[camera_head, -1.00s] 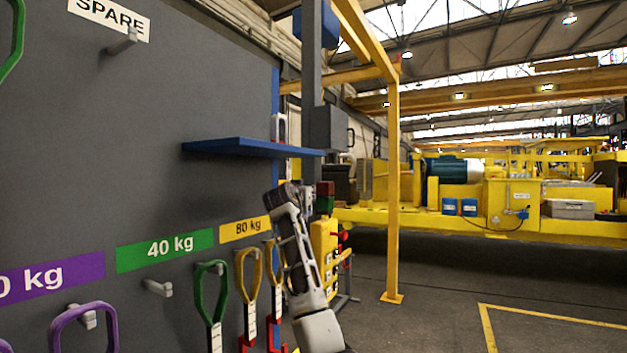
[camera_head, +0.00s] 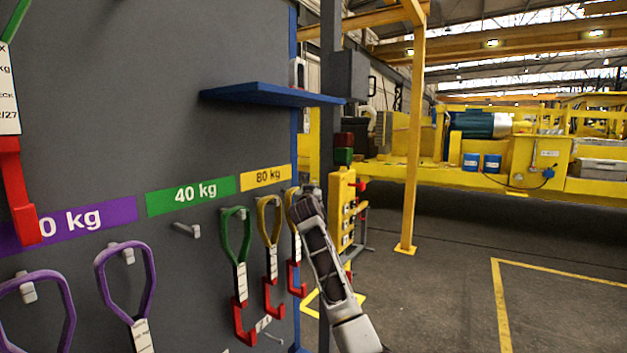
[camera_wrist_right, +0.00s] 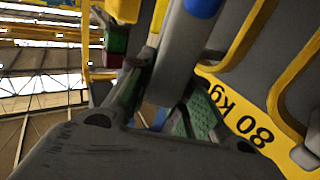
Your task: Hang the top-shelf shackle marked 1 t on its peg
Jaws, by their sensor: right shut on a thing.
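My right gripper (camera_head: 304,200) is in front of the board's right edge, just below and right of the 80 kg label, at the tops of the yellow loops. In the right wrist view its green-padded fingers (camera_wrist_right: 175,118) are shut on a grey piece (camera_wrist_right: 184,45) with a blue part at the picture's top, seemingly the shackle. Its marking cannot be read, and most of it is hidden in the head view. A grey shackle-like thing (camera_head: 298,73) stands on the blue shelf (camera_head: 262,95); its marking is too small to read. My left gripper is out of view. No 1 t peg label shows.
The grey board (camera_head: 150,90) bears a green loop (camera_head: 226,238), yellow loops (camera_head: 262,222) and purple loops (camera_head: 99,277), with red hooks below some. A bare peg (camera_head: 187,230) sticks out under the 40 kg label.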

